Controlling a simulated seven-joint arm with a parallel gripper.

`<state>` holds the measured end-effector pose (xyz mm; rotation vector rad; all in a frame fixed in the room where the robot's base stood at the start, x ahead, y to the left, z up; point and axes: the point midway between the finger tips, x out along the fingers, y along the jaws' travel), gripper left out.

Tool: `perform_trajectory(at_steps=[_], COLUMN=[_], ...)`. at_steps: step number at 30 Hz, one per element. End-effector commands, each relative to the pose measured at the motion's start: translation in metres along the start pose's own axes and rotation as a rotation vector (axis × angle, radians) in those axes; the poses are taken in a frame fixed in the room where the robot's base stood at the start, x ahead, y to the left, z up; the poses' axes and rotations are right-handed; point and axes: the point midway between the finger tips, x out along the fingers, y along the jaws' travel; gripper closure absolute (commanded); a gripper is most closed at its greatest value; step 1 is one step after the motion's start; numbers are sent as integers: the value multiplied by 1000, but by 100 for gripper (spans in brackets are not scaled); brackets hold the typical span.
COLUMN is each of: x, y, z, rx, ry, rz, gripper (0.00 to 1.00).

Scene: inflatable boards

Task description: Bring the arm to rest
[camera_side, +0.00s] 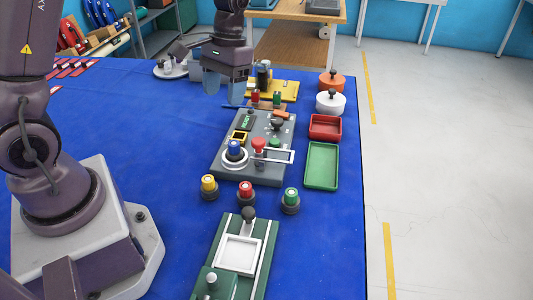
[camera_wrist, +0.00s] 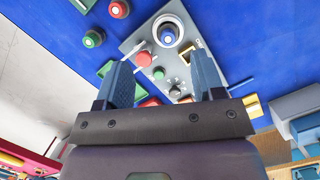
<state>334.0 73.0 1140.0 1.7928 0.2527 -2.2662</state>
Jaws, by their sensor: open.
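My gripper (camera_side: 226,84) hangs over the far part of the blue table, pointing down, open and empty. In the wrist view its two blue fingers (camera_wrist: 163,84) stand apart with nothing between them. It is above the table and beyond the grey control panel (camera_side: 224,158), close to the yellow board (camera_side: 286,91). In the wrist view the grey panel (camera_wrist: 187,37) lies beyond the fingertips. The panel carries a blue button (camera_side: 234,148) in a white ring, a red knob (camera_side: 259,145) and a green button (camera_side: 275,143).
Yellow, red and green buttons (camera_side: 246,190) stand in front of the panel. A green board with a white frame (camera_side: 264,241) lies nearest. Red (camera_side: 313,127) and green (camera_side: 309,173) trays and lidded round pots (camera_side: 317,103) line the right edge. The table's left middle (camera_side: 150,130) is clear.

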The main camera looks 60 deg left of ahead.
Motion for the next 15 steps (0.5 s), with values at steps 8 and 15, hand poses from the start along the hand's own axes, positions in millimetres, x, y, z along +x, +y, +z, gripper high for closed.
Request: perform_trajectory(at_steps=[8,15], x=[-52,-73], y=[18,25], z=[78,139], rx=[126,227], ry=[267,499], rz=[-5,-1], gripper=[38,38])
